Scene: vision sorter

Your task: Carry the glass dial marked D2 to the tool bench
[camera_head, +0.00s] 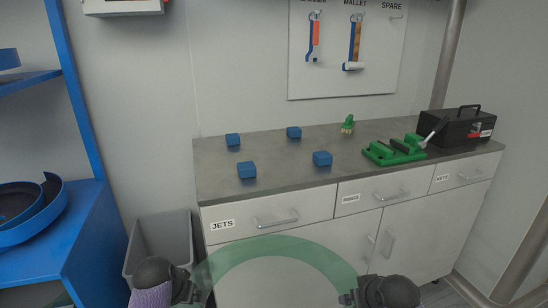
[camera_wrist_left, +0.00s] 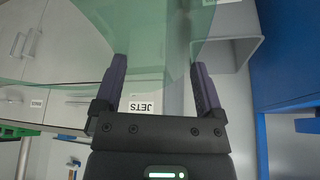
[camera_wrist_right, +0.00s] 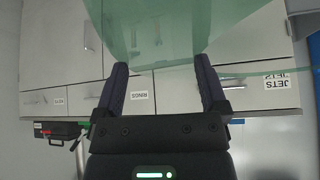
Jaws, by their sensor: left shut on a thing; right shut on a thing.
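A clear green glass dial (camera_head: 272,246) shows as a wide arc at the bottom of the head view; its lower part is out of frame. I cannot read a D2 mark on it. My left gripper (camera_head: 193,287) is shut on its left edge and my right gripper (camera_head: 350,297) on its right edge. The glass also shows between the fingers in the left wrist view (camera_wrist_left: 150,40) and the right wrist view (camera_wrist_right: 150,30). A bench (camera_head: 290,171) with a grey top, white drawers and doors stands ahead, beyond the dial; whether it is the tool bench is not marked.
Several blue blocks (camera_head: 247,170) stand spaced out on the bench top. A green vise-like tool (camera_head: 380,154), a small green item (camera_head: 348,124) and a black toolbox (camera_head: 457,127) are farther right. A grey bin (camera_head: 163,240) and blue shelving (camera_head: 90,215) stand left.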

